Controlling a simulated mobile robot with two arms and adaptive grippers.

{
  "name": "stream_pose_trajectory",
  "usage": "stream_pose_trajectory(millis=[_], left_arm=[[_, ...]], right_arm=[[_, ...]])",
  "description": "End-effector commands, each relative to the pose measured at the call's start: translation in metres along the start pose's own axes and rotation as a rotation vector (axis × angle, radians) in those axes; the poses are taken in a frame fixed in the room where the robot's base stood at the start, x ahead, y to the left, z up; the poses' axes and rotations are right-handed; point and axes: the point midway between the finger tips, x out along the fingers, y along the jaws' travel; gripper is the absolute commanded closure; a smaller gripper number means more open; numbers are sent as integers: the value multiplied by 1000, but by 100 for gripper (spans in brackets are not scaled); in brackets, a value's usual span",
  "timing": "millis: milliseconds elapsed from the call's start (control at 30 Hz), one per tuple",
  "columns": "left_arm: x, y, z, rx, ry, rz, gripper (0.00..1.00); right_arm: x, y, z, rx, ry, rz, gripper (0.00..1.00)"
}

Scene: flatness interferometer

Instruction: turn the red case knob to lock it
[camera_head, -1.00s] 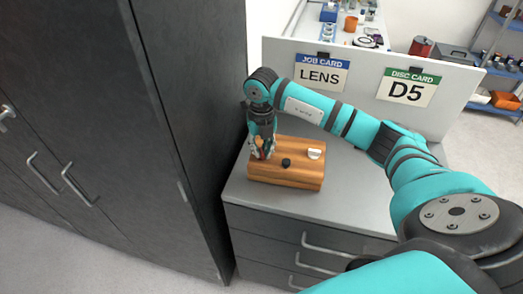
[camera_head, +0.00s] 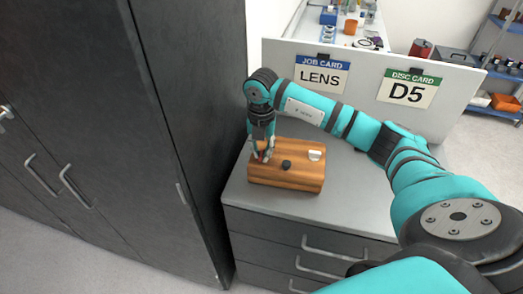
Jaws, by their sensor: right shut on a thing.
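A wooden case (camera_head: 290,179) sits on the grey top of a drawer cabinet. On its top are a red knob (camera_head: 262,156) at the left, a black knob (camera_head: 286,164) in the middle and a white knob (camera_head: 314,155) at the right. My right gripper (camera_head: 262,158) points down over the left end of the case and is shut on the red knob. The fingers hide most of the red knob, so I cannot tell its angle. My left gripper is not in view.
A tall dark cabinet (camera_head: 190,120) stands close to the left of the case. A white panel behind carries a LENS job card (camera_head: 320,76) and a D5 disc card (camera_head: 408,90). The grey counter (camera_head: 350,195) is clear to the right of the case.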

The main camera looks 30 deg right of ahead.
Motion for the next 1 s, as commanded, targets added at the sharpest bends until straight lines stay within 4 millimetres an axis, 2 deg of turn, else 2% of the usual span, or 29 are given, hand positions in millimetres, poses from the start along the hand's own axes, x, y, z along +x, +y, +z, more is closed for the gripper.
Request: stream_pose_trajectory(millis=[300,333,467,500,767,867,1000], left_arm=[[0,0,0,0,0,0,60],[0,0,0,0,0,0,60],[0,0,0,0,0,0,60],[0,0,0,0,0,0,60],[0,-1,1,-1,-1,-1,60],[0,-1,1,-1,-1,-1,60],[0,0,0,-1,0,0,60]], right_arm=[[-1,0,1,1,-2,2,100],[-1,0,1,1,-2,2,85],[-1,0,0,0,-1,2,68],[-1,0,0,0,-1,2,66],[-2,0,0,0,-1,1,66],[-10,0,1,0,-3,2,66],[-35,1,2,1,-5,6,66]])
